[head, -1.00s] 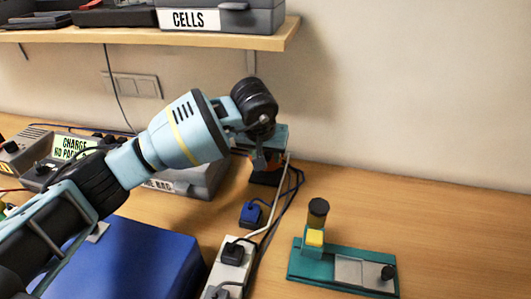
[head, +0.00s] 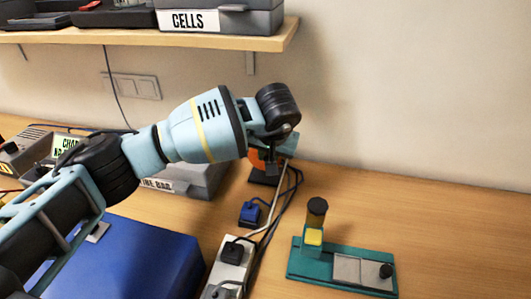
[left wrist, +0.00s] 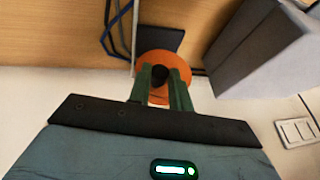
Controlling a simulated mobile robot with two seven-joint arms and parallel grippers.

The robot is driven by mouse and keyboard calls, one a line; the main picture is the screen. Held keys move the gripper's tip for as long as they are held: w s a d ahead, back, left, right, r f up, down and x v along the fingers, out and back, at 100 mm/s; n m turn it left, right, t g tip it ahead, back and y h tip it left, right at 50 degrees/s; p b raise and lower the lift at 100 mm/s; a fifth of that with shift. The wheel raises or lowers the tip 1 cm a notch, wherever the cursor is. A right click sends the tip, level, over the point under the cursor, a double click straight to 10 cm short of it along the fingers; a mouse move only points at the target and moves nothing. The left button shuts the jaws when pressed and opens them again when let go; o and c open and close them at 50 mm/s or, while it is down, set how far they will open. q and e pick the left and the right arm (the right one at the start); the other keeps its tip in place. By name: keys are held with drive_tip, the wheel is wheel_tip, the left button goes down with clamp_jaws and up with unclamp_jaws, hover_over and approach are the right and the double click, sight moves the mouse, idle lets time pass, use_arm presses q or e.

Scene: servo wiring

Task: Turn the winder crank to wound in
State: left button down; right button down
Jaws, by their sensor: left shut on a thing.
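The winder shows in the left wrist view as an orange disc (left wrist: 160,60) with a dark base (left wrist: 172,40) beside the wall. A black crank knob (left wrist: 159,84) sits between the two green fingers of my left gripper (left wrist: 161,90), which are shut on it. In the head view my left gripper (head: 272,165) is at the winder, and its wrist hides most of it. Part of the orange disc (head: 256,159) and the dark base (head: 264,178) show there. My right gripper is in neither view.
Cables and a power strip (head: 230,264) lie in front of the winder. A blue plug-like block (head: 249,214) is beside them. A teal fixture (head: 342,268) stands at the right. A grey case (head: 190,183) is left of the winder. A shelf (head: 140,41) hangs above.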

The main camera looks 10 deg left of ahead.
use_arm(q)
drive_tip(key=shift+d+f+m+y+b, duration=0.1)
drive_tip(key=shift+d+f+m+y, duration=0.15)
drive_tip(key=shift+y, duration=0.5)
drive_tip(key=shift+d+f+m+y+b, duration=0.15)
drive_tip(key=shift+d+y, duration=0.15)
drive_tip(key=shift+y, duration=0.4)
drive_tip(key=shift+d+f+m+y+b, duration=0.1)
drive_tip(key=shift+d+f+y, duration=0.15)
drive_tip(key=shift+y, duration=0.5)
drive_tip(key=c, duration=1.3)
unclamp_jaws()
drive_tip(key=shift+d, duration=0.1)
drive_tip(key=shift+v, duration=3.9)
